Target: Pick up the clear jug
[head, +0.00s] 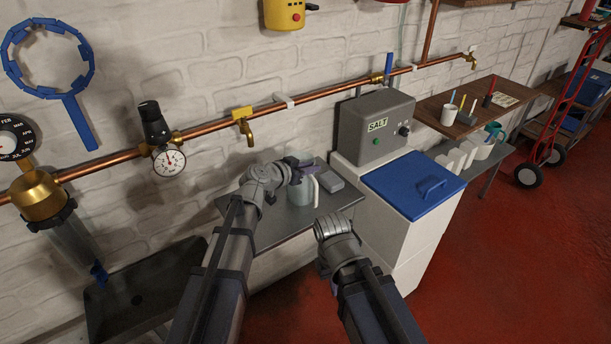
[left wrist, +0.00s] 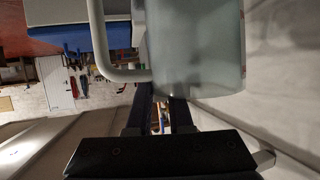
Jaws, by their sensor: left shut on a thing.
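The clear jug (head: 301,190) is a pale, see-through vessel with a white handle, over the small grey table (head: 262,229) below the brass tap. My left gripper (head: 303,171) is shut on the jug near its upper part. In the left wrist view the jug (left wrist: 200,50) fills the upper middle, with its handle to the left and my left gripper's dark fingers (left wrist: 165,112) meeting its edge. I cannot tell whether the jug touches the table. My right gripper (head: 335,228) is in front of the table, apart from the jug; its fingers are hidden.
A grey box (head: 335,180) lies right of the jug. The white salt tank with blue lid (head: 410,188) and grey control unit (head: 372,128) stands to the right. A copper pipe with a brass tap (head: 243,124) runs above. A dark sink (head: 140,300) is lower left.

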